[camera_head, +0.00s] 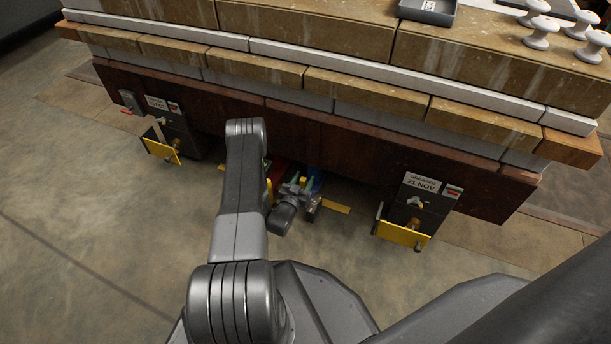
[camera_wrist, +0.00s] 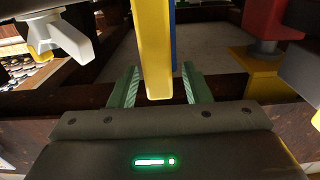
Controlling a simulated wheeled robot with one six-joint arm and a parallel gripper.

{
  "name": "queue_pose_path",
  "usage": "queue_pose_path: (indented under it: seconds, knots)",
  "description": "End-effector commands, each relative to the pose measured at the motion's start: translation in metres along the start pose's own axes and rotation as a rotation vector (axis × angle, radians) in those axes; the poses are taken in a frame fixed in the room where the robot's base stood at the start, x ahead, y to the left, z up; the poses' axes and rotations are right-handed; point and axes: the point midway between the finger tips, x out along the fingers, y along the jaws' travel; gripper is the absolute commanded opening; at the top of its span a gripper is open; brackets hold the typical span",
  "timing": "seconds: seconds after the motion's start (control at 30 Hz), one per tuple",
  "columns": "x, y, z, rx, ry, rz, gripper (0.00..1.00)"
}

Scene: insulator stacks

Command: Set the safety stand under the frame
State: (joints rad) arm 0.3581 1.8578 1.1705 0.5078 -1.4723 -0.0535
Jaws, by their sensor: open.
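My gripper (camera_head: 298,187) is low in front of the dark red-brown frame (camera_head: 345,146) in the head view. In the wrist view my gripper (camera_wrist: 158,72) has its two green fingers apart. A yellow upright bar (camera_wrist: 153,50) shows between the fingers, with a gap on each side; it looks like part of the safety stand, but most of it is out of view. A strip of blue (camera_wrist: 174,40) shows just behind the bar. In the head view, a small yellow part (camera_head: 304,180) and a blue part (camera_head: 316,184) show by the gripper, partly hidden by it.
A red body (camera_wrist: 275,22) on a yellow base (camera_wrist: 264,85) stands right in the wrist view. Black boxes with yellow plates, left (camera_head: 162,148) and right (camera_head: 402,234), stick out from the frame. Above are layered stacks with white insulators (camera_head: 540,32). The floor at left is clear.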

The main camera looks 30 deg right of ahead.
Motion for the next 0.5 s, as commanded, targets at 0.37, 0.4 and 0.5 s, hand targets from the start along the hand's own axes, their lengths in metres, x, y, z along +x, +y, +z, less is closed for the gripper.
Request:
queue_pose_path:
  seconds: [0.37,0.4,0.5]
  knots:
    - [-0.085,0.000,-0.003,-0.003,-0.003,-0.002,0.44]
    - [-0.092,0.000,-0.003,-0.003,-0.002,-0.003,0.44]
    - [-0.105,0.000,-0.002,-0.002,-0.001,-0.002,0.44]
